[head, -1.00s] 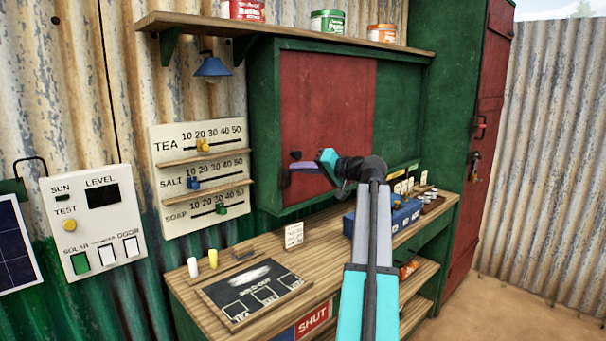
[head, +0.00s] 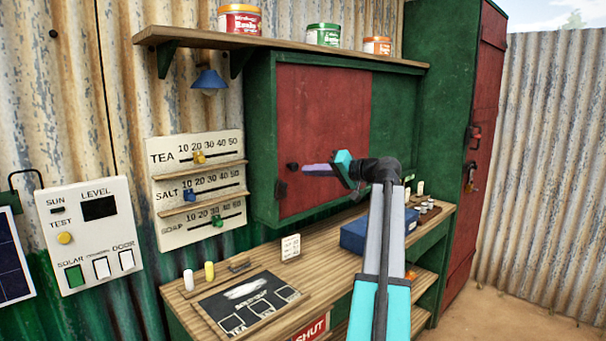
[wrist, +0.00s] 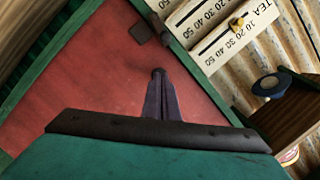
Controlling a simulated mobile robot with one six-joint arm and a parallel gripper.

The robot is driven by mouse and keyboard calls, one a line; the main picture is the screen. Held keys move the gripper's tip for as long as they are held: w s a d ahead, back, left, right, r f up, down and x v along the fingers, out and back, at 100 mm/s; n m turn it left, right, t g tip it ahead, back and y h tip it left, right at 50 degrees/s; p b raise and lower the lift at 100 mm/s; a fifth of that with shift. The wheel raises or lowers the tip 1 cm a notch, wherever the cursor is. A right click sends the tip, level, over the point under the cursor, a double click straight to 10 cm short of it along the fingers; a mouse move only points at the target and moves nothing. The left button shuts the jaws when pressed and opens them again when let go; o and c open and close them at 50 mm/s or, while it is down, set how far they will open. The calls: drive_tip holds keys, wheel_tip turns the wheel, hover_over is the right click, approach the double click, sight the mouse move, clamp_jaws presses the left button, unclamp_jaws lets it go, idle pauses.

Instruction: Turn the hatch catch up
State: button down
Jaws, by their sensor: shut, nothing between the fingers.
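The hatch is a red panel (head: 325,110) in a green frame on the wall. A small dark catch-like piece (head: 281,188) sits at its lower left edge. In the wrist view a dark bar (wrist: 160,28) lies on the frame edge beside a dark plate (wrist: 140,33) on the red panel; I cannot tell which is the catch. A round dark knob (head: 292,166) is a little above the piece. My gripper (head: 304,168) is shut and empty, its fingertips close to the knob. In the wrist view the tips (wrist: 158,82) overlap the knob; contact is unclear.
A wooden counter (head: 330,262) runs below the hatch, with a blue box (head: 352,236) and a small white card (head: 290,247). A shelf (head: 290,45) with tins is above. A slider board (head: 228,145) hangs to the left.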

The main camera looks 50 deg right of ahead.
drive_tip(key=v, duration=0.6)
drive_tip(key=shift+s, duration=0.45)
drive_tip(key=shift+d, duration=0.1)
